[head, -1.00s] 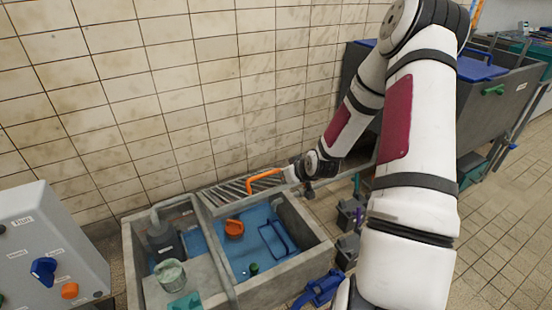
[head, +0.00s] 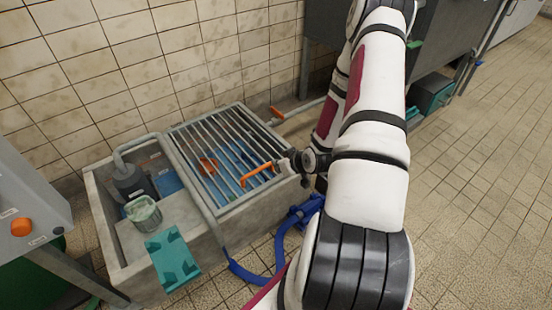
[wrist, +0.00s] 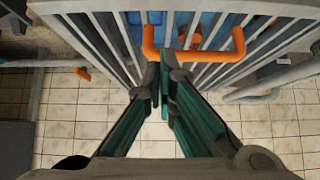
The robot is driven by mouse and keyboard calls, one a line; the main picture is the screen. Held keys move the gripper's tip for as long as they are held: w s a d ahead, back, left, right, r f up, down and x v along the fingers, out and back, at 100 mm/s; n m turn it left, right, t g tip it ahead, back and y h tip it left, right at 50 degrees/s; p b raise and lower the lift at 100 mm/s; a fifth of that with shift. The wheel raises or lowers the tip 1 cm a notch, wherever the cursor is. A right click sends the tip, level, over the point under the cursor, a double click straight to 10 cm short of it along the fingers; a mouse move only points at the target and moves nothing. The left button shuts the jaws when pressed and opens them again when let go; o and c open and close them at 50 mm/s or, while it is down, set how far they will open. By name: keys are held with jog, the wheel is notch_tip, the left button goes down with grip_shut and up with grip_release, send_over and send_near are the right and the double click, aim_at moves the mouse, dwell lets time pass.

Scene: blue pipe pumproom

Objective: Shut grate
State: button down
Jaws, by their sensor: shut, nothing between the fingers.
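The grate (head: 222,155) is a grey barred frame lying over the right-hand basin, looking level or nearly so. I cannot tell whether its front edge touches the rim. Its orange handle (head: 258,173) is near the front right side. In the wrist view the handle (wrist: 195,56) is a U-shaped bar across the grate's bars (wrist: 110,40). My gripper (head: 283,164) is at the handle's right end in the head view. In the wrist view its teal fingers (wrist: 160,76) are shut and empty, their tips close to the handle's lower edge. I cannot tell if they touch it.
The concrete basin (head: 120,245) has an open left part with a pump and a pale green container (head: 144,213). A blue hose (head: 262,280) lies on the floor. A control box (head: 25,195) stands left.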

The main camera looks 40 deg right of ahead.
jog(key=shift+s+f+b, duration=0.2)
jog(key=shift+f+b, duration=0.35)
jog(key=shift+f, duration=0.7)
